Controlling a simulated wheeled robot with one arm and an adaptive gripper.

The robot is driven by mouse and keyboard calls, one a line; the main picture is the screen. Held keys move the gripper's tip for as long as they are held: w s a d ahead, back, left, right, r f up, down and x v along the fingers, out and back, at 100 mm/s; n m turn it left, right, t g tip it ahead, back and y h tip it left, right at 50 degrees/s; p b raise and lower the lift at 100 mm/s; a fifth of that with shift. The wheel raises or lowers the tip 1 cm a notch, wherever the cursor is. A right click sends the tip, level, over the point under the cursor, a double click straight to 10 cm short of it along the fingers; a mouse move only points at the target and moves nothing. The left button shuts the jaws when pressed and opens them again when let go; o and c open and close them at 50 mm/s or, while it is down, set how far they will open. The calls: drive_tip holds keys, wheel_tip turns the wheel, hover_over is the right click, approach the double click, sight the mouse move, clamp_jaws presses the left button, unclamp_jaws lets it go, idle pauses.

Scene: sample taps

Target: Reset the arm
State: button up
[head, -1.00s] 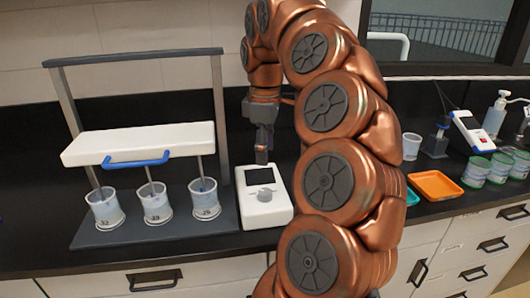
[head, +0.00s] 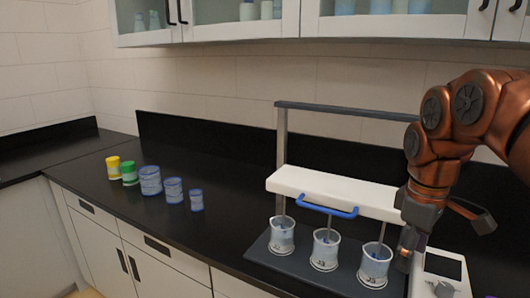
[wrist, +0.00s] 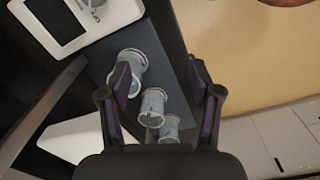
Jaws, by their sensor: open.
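My gripper (head: 446,246) is open and empty at the right of the head view, in front of the jar stirrer's right end and above the control box. Its spread fingers also show in the wrist view (wrist: 161,78), with nothing held between them. The stirrer has a white bar (head: 340,192) with a blue handle (head: 327,211) on a grey frame. Three numbered beakers (head: 325,250) stand upright in a row on its dark base, with stirring rods reaching down into them. The white control box (head: 440,272) with a dark screen is partly hidden by my gripper.
A yellow jar (head: 113,168), a green jar (head: 129,174) and several blue-grey cups (head: 150,181) stand in a row on the black counter (head: 225,235) at left. Wall cupboards (head: 215,22) hang above. The counter between the cups and the stirrer is clear.

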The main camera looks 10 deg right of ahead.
drive_tip(key=s+a+f+m+g+p, duration=0.1)
drive_tip(key=s+a+f+m+p, duration=0.1)
drive_tip(key=s+a+f, duration=0.3)
drive_tip(key=s+a+f+m+p, duration=0.2)
drive_tip(key=s+a+f+m, duration=0.2)
drive_tip(key=s+a, duration=0.6)
wheel_tip(320, 180, down, 2)
drive_tip(key=shift+s+a+f+g, duration=0.25)
drive_tip(key=shift+s+g, duration=0.15)
drive_tip(key=shift+s, duration=0.85)
